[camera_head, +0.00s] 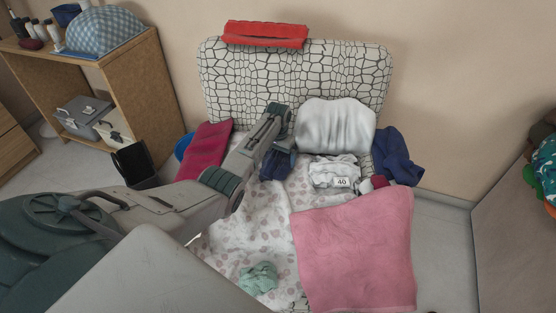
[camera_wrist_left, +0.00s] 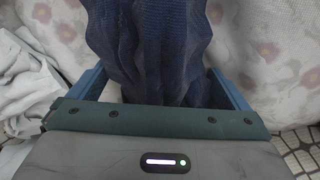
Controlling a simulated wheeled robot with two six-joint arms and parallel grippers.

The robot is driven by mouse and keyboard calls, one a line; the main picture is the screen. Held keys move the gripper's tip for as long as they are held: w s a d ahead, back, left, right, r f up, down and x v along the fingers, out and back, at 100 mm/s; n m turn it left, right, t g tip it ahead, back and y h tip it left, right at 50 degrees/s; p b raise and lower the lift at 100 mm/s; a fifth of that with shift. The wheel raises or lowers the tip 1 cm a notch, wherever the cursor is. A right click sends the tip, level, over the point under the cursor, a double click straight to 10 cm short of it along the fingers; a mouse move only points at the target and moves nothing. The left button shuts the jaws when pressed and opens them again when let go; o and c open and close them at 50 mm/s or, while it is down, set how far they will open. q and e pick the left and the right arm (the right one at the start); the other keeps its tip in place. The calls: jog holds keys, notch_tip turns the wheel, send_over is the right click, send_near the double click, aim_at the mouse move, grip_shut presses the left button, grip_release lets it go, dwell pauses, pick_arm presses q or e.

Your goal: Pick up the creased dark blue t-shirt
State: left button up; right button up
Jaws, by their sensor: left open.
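A creased dark blue t-shirt (camera_head: 274,170) lies bunched on the spotted cloth of the chair seat, partly hidden by my left gripper in the head view. My left gripper (camera_head: 281,148) is over it, near the chair back. In the left wrist view the dark blue cloth (camera_wrist_left: 155,45) runs in folds between the two blue fingers of my left gripper (camera_wrist_left: 162,88). The fingers are apart, one on each side of the cloth. Whether they touch it is not clear. My right gripper is not in view.
Another dark blue cloth (camera_head: 395,155) hangs at the chair's right side. A white pillow (camera_head: 335,125), a white garment (camera_head: 332,170), a pink towel (camera_head: 355,245), a crimson cloth (camera_head: 205,150) and a green cloth (camera_head: 259,278) lie around. A red folded cloth (camera_head: 265,35) tops the chair back (camera_head: 345,70).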

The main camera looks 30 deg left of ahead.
pick_arm(q)
jog(key=c, duration=1.1)
jog(key=shift+c, duration=0.2)
